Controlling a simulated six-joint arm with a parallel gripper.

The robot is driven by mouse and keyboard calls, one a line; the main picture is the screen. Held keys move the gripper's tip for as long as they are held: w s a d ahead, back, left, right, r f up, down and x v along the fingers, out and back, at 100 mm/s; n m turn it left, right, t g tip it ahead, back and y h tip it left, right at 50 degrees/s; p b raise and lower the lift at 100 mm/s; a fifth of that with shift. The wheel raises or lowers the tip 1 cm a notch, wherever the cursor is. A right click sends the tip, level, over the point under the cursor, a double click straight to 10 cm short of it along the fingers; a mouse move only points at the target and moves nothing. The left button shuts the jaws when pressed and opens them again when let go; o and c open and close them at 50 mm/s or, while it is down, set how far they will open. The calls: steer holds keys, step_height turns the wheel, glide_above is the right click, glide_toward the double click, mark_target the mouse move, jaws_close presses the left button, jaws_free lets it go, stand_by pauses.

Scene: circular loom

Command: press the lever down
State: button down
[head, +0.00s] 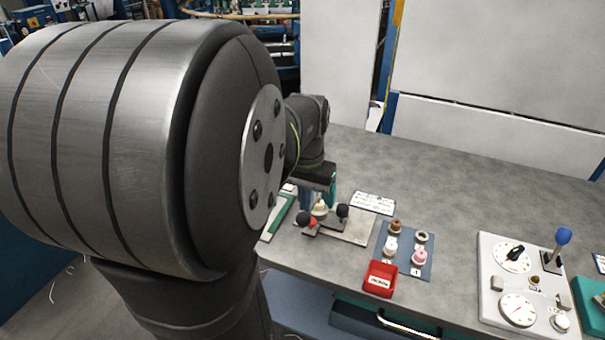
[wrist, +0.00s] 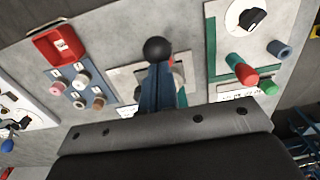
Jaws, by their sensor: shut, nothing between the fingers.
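A grey plate (head: 355,232) on the bench carries a lever with a black ball knob (head: 342,210), a red knob (head: 307,219) and a pale knob (head: 320,208). In the wrist view the black ball knob (wrist: 157,50) shows just beyond my fingertips, and part of the red knob shows beside them. My gripper (wrist: 158,72) is shut and empty, over this plate. I cannot tell whether it touches the knob. In the head view my arm hides most of the gripper (head: 305,198). Another lever with a blue knob (head: 563,235) stands upright on a panel at the right.
A red tray (head: 380,278) and a blue-grey board (head: 411,262) with several pegs lie right of the plate. The dial panel (head: 490,288) stands further right. In the wrist view a green-edged board (wrist: 216,60) carries red and green cylinders. The back of the bench is clear.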

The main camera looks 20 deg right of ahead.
steer(key=shift+r, duration=3.05)
steer(key=c, duration=1.6)
jaws_free()
steer(key=shift+w+d+r, duration=0.1)
steer(key=shift+r, duration=0.1)
steer(key=o, duration=1.5)
steer(key=d+r+m, duration=0.1)
steer(key=r+m, duration=0.1)
steer(key=w+d+r+m, duration=0.1)
steer(key=r+m, duration=0.1)
steer(key=w+d+r+m, duration=0.1)
steer(key=m, duration=0.2)
steer(key=shift+r, duration=0.4)
steer(key=shift+c, duration=0.2)
steer(key=shift+o, duration=0.7)
steer(key=w+d+r+m, duration=0.1)
steer(key=d+r+m, duration=0.2)
steer(key=r+m, duration=0.5)
steer(key=shift+d+m, duration=0.2)
steer(key=shift+m, duration=0.5)
step_height(320, 180, down, 9)
steer(key=m, duration=0.1)
steer(key=shift+d+m, duration=0.15)
steer(key=shift+m, duration=0.15)
steer(key=shift+w+r, duration=0.1)
steer(key=shift+r, duration=0.05)
